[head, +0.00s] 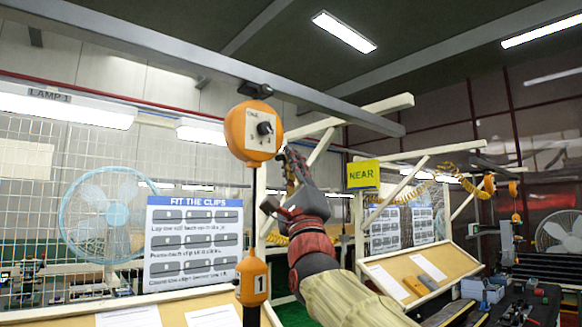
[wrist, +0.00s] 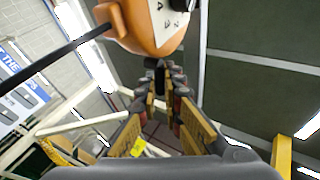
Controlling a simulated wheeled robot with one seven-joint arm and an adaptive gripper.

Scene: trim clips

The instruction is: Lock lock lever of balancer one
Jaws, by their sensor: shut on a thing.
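Balancer one (head: 254,131) is a round orange housing with a pale dial plate and a black knob, hung from an overhead beam. Its underside fills the top of the wrist view (wrist: 150,38). My gripper (head: 287,156) is raised at the housing's right side. In the wrist view its fingers (wrist: 164,82) come together around a small dark piece just beside the housing, which looks like the lock lever (wrist: 160,63). The fingers hide most of the lever, so its angle cannot be told. A cable runs down from the housing to an orange handle (head: 253,280) marked 1.
A steel beam (head: 200,62) crosses overhead. A "FIT THE CLIPS" board (head: 193,240) and a blue fan (head: 103,215) stand at left. A yellow NEAR sign (head: 363,174) hangs on a cream frame right of my arm. A sloped bench (head: 440,268) is at right.

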